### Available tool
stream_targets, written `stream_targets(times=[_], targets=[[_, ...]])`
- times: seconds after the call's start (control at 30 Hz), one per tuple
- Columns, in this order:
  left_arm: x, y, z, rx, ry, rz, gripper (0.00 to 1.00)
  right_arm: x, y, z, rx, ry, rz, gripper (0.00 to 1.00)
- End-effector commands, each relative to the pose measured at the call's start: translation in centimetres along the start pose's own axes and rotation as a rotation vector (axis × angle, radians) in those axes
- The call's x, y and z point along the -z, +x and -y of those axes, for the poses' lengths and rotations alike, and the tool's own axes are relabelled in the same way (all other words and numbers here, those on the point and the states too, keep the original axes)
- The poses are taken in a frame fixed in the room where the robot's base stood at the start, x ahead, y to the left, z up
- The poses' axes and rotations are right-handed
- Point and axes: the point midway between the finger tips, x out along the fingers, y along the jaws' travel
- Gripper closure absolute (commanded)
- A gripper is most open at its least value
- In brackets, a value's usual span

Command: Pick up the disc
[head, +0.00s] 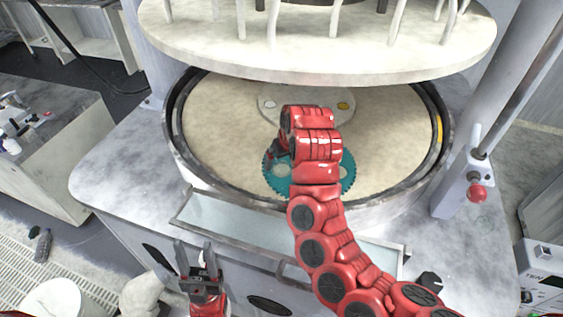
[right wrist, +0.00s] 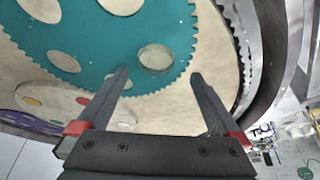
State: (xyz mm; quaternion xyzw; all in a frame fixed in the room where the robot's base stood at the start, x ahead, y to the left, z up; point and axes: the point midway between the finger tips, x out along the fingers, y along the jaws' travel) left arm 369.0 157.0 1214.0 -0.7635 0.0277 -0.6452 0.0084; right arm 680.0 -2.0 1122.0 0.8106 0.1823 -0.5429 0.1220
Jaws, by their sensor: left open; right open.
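The teal toothed disc (head: 348,174) with round holes lies on the beige platen (head: 220,120), near its front edge. My right arm covers its middle in the head view. My right gripper (head: 274,153) is at the disc's left side, partly hidden by its own arm. In the right wrist view the gripper (right wrist: 160,76) is open and empty. The toothed rim of the disc (right wrist: 110,48) shows between and beyond the fingertips; I cannot tell the height gap. My left gripper (head: 197,250) is open and empty, low in front of the machine.
A large upper plate (head: 320,55) hangs over the back of the platen. A dark raised ring (head: 178,140) surrounds the platen. A shallow tray (head: 225,215) sits at the front. A post with a red knob (head: 477,193) stands at right.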

Motion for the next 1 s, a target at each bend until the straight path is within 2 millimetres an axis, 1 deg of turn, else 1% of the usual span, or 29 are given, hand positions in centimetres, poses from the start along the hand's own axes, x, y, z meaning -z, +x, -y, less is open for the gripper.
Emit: stream_targets(times=[0.03, 0.1, 0.2, 0.3, 0.4, 0.5, 0.67, 0.7, 0.77, 0.8, 0.87, 1.0], targets=[[0.2, 1.0, 0.1, 0.0, 0.0, 0.0, 0.5, 0.1, 0.0, -0.2, 0.0, 0.002, 0.005, 0.0], [0.4, 2.2, 0.1, 0.0, 0.0, 0.0, 0.5, 0.1, 0.7, -0.5, 0.001, 0.004, 0.005, 0.0], [0.6, 3.5, 0.2, 0.0, 0.0, -0.001, 0.5, 0.1, 2.1, -0.8, 0.0, 0.002, 0.007, 0.0], [0.6, 3.8, 0.2, 0.0, 0.0, 0.0, 0.5, 0.1, 3.5, -0.7, -0.002, 0.0, 0.004, 0.0], [0.7, 4.1, 0.2, 0.0, 0.0, 0.0, 0.5, 0.1, 4.3, -0.7, -0.002, 0.001, 0.0, 0.0], [0.7, 4.1, 0.2, 0.0, 0.0, 0.0, 0.5, 0.0, 4.7, -0.7, -0.001, 0.003, 0.0, 0.0], [0.7, 4.0, 0.2, 0.0, 0.0, 0.0, 0.5, -0.1, 4.9, -0.7, -0.001, 0.003, 0.001, 0.0], [0.7, 4.0, 0.2, 0.0, 0.0, 0.0, 0.5, -0.1, 4.9, -0.7, -0.001, 0.003, 0.001, 0.04], [0.7, 4.0, 0.2, 0.0, 0.0, 0.0, 0.5, -0.1, 4.9, -0.7, 0.0, 0.003, 0.002, 0.15], [0.7, 4.0, 0.2, 0.0, 0.0, 0.0, 0.5, -0.1, 4.9, -0.7, 0.0, 0.003, 0.002, 0.22], [0.7, 4.0, 0.2, 0.0, 0.0, 0.0, 0.5, -0.2, 4.9, -0.7, 0.0, 0.003, 0.003, 0.32], [0.7, 4.0, 0.2, 0.0, 0.0, 0.0, 0.5, -0.2, 5.0, -0.7, -0.001, 0.003, 0.004, 0.58]])
